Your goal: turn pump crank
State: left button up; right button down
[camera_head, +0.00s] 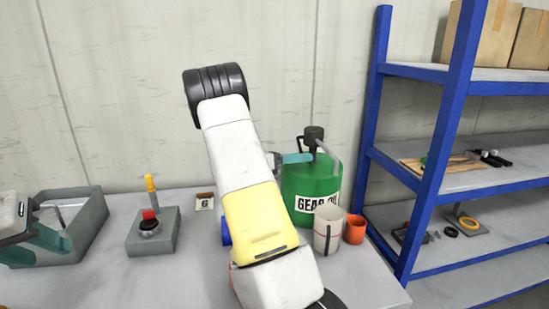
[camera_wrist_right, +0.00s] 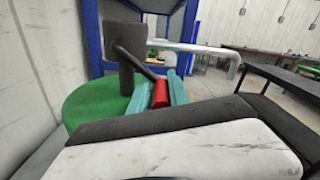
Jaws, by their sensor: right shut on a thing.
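The green gear oil drum (camera_head: 304,187) stands on the bench against the wall, with a black pump head (camera_head: 313,133) and a grey spout on top. In the right wrist view the drum's green lid (camera_wrist_right: 92,103) and the dark crank arm (camera_wrist_right: 135,62) show. My right gripper (camera_head: 292,158) is beside the pump head. In the right wrist view its teal fingers (camera_wrist_right: 161,90) are shut on the crank's red handle (camera_wrist_right: 160,94). My left gripper (camera_head: 30,235) is at the far left by a grey bin; whether its fingers are apart is unclear.
A white cup (camera_head: 328,229) and an orange cup (camera_head: 355,229) stand in front of the drum. A grey box with a red button (camera_head: 152,238) and a grey bin (camera_head: 82,232) are on the left. A blue shelf (camera_head: 440,155) stands right. My right arm covers the bench's middle.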

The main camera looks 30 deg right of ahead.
aim_at(299, 146)
jog(key=shift+r, duration=0.25)
dwell(0.7)
